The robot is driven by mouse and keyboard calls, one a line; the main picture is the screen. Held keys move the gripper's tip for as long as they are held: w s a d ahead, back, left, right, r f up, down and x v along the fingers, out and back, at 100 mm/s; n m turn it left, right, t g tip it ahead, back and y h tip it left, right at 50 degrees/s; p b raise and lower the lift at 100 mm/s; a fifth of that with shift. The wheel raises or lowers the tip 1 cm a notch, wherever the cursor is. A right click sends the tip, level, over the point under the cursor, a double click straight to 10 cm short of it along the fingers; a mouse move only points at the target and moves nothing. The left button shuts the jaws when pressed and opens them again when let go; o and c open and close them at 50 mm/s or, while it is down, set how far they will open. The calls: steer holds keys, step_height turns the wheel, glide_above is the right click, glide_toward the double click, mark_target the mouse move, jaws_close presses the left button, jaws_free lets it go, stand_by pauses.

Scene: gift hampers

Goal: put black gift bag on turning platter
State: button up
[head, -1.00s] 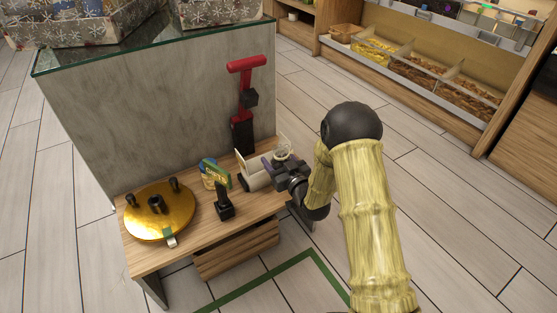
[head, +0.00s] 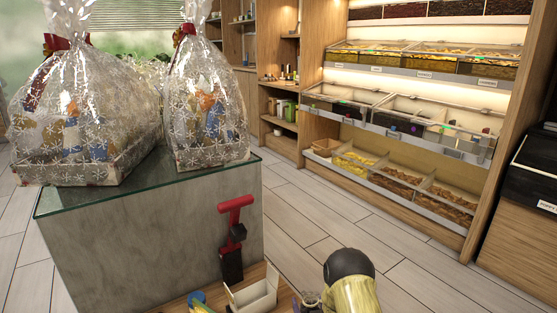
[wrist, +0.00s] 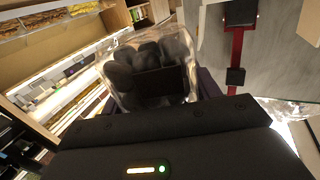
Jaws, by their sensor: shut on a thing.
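In the wrist view, a clear bag with dark rounded contents and a black patch, which looks like the black gift bag (wrist: 150,72), sits at my gripper (wrist: 157,97). My gripper is shut on it; the dark gripper body hides its lower part. In the head view, my gripper is mostly cut off at the bottom edge, right of a small white open box (head: 255,297). The turning platter is out of view in both current frames.
A glass-topped grey counter (head: 150,225) carries two wrapped hampers (head: 85,120) (head: 207,105). A red-and-black tool (head: 233,240) stands against its side, above the wooden bench (head: 190,300). Food bins (head: 400,185) line the right; tiled floor lies between.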

steer(key=s+d+m+h+p, duration=0.2)
steer(key=s+d+h+p, duration=0.25)
steer(key=d, duration=0.25)
step_height(320, 180, up, 38)
steer(key=y+p, duration=0.1)
steer(key=p, duration=3.6)
steer(key=shift+w+a+f, duration=0.2)
steer(key=shift+w+a, duration=0.2)
steer(key=shift+d, duration=0.1)
